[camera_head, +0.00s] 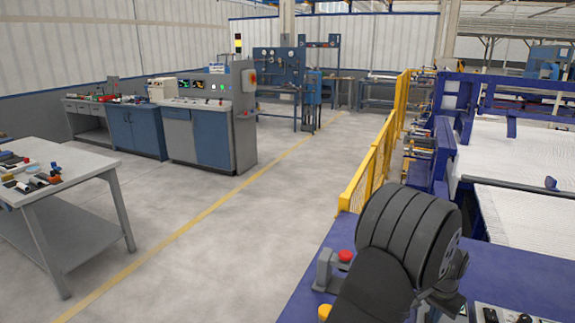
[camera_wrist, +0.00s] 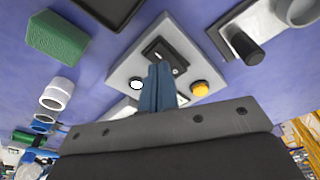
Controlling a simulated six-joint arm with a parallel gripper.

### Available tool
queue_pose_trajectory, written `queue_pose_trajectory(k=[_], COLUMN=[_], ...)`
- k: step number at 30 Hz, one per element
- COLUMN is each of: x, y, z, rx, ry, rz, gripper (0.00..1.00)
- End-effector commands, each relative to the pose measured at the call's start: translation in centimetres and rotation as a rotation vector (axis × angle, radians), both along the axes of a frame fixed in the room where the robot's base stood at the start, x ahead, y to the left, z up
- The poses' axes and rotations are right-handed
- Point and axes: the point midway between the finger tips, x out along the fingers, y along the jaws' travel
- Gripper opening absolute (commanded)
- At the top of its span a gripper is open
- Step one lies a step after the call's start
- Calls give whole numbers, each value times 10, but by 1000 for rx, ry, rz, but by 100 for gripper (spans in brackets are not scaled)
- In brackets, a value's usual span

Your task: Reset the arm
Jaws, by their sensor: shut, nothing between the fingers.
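My gripper (camera_wrist: 158,88) shows in the wrist view as two blue-grey fingers pressed together. It is shut with nothing between the fingers. It points toward a light grey control box (camera_wrist: 128,66) on a blue surface; whether it touches the box I cannot tell. In the head view my black arm (camera_head: 400,240) is folded up at the lower right, over the blue bench (camera_head: 285,300). My gripper cannot be made out there.
In the wrist view, a green block (camera_wrist: 58,36) and a white cylindrical part (camera_wrist: 57,92) lie left, and a black-handled part (camera_wrist: 248,47) sits right. In the head view a red button (camera_head: 345,256) is beside my arm. A yellow fence (camera_head: 372,165) stands behind; open floor lies left.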

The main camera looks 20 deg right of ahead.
Motion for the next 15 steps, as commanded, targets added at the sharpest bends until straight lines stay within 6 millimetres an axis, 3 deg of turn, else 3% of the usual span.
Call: queue_pose_trajectory(k=[6,15], x=[0,0], y=[0,0], z=[-17,-16], rx=[0,0], ry=[0,0], rz=[0,0], gripper=[0,0])
